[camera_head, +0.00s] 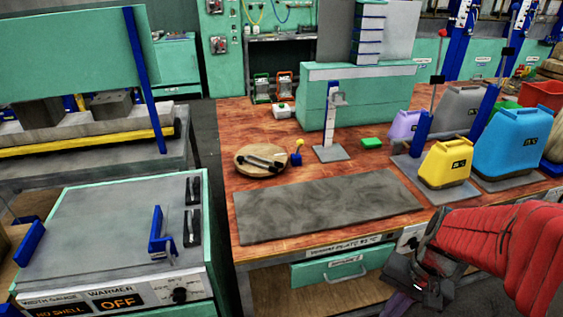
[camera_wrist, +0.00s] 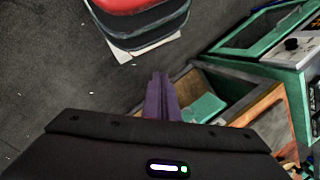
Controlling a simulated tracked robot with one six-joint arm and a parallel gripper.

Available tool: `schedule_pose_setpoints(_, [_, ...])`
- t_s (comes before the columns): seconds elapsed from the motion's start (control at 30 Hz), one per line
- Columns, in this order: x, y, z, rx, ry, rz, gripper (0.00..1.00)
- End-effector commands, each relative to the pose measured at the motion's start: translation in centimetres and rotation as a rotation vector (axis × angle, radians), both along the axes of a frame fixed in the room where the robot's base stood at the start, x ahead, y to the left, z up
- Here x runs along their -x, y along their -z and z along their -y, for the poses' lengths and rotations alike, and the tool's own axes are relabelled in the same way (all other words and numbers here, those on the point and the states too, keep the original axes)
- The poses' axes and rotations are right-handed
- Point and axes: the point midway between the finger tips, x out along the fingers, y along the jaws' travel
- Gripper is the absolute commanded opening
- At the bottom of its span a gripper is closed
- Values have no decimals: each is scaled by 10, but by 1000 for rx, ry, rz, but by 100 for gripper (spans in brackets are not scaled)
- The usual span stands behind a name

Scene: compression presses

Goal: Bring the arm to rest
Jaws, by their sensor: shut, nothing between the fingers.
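My arm, in a red sleeve, reaches in from the right of the head view. My gripper (camera_head: 398,300) hangs low in front of the workbench (camera_head: 262,262), near its front right edge and below its top. In the wrist view my gripper's two purple fingers (camera_wrist: 160,82) lie together, shut and empty. They point over the dark floor beside the open wooden shelf under a bench. Nothing is seen touching the fingers.
On the workbench are a grey mat (camera_head: 325,205), a round wooden board (camera_head: 260,160), a yellow jug (camera_head: 447,163) and a blue jug (camera_head: 510,140). A green drawer (camera_head: 345,270) is beneath. The warmer (camera_head: 110,240) stands left. A red-and-black object (camera_wrist: 140,22) stands on the floor.

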Motion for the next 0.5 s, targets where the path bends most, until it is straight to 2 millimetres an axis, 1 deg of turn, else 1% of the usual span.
schedule_pose_setpoints(0.03, [-1,-8,-1,28,-30,29,0])
schedule_pose_setpoints(0.3, [-5,-46,-6,162,-175,160,0])
schedule_pose_setpoints(0.5, [-5,-76,-16,242,-271,262,0])
